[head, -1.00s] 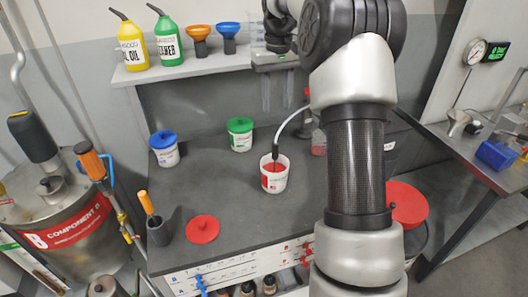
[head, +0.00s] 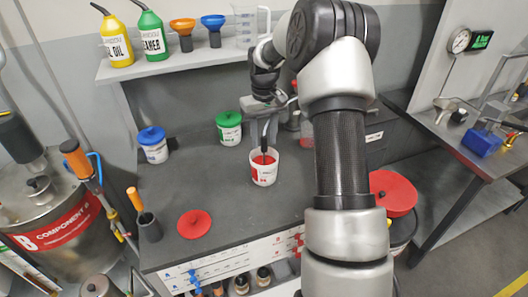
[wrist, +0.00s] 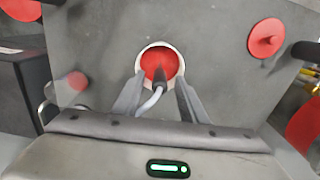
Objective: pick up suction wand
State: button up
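The suction wand (head: 264,144) is dark and slim, with a pale grey hose at its upper end. It stands in a white tub (head: 263,175) of red material on the grey bench. In the wrist view the wand (wrist: 159,80) lies between my two fingers, with its lower end over the red contents. My gripper (head: 264,136) points down above the tub, fingers apart on either side of the wand. It also shows in the wrist view (wrist: 158,98), open. Whether a finger touches the wand, I cannot tell.
A green-lidded tub (head: 229,130) and a blue-lidded tub (head: 152,146) stand left of the white tub. A red lid (head: 194,224) lies at the front left. A shelf (head: 180,66) with bottles and funnels runs behind. The bench front right of the red lid is clear.

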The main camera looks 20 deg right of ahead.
jog(key=shift+f, duration=0.9)
jog(key=shift+c, duration=0.4)
grip_shut()
jog(key=shift+r, duration=0.15)
notch_tip(320, 180, up, 9)
jog(key=shift+r, duration=0.2)
notch_tip(320, 180, up, 6)
jog(key=p, duration=0.5)
jog(key=shift+f, duration=0.1)
